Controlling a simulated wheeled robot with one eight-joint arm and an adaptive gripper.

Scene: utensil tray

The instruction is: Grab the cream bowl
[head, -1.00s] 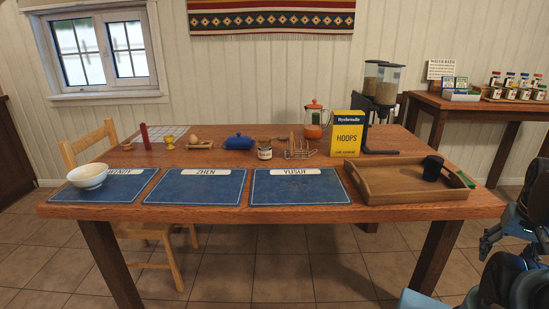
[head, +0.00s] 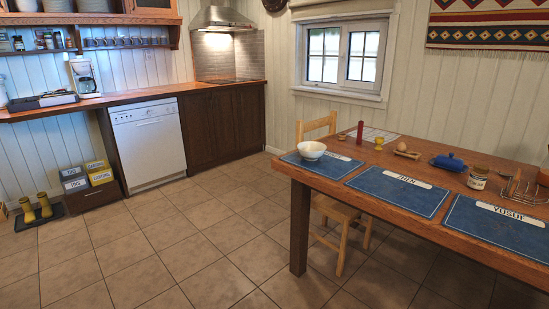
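The cream bowl (head: 312,150) stands upright on the leftmost blue placemat (head: 325,166), near the left end of the wooden table. It looks white to cream and nothing touches it. Its inside is partly visible and looks empty. The name label on that mat is mostly hidden behind the bowl. My gripper is not in the head view now.
Open tiled floor (head: 185,240) lies left of the table (head: 450,240). A wooden chair (head: 340,222) stands tucked partly under the table's left side. A dishwasher (head: 149,146), boxes (head: 100,172) and yellow boots (head: 38,208) line the far left.

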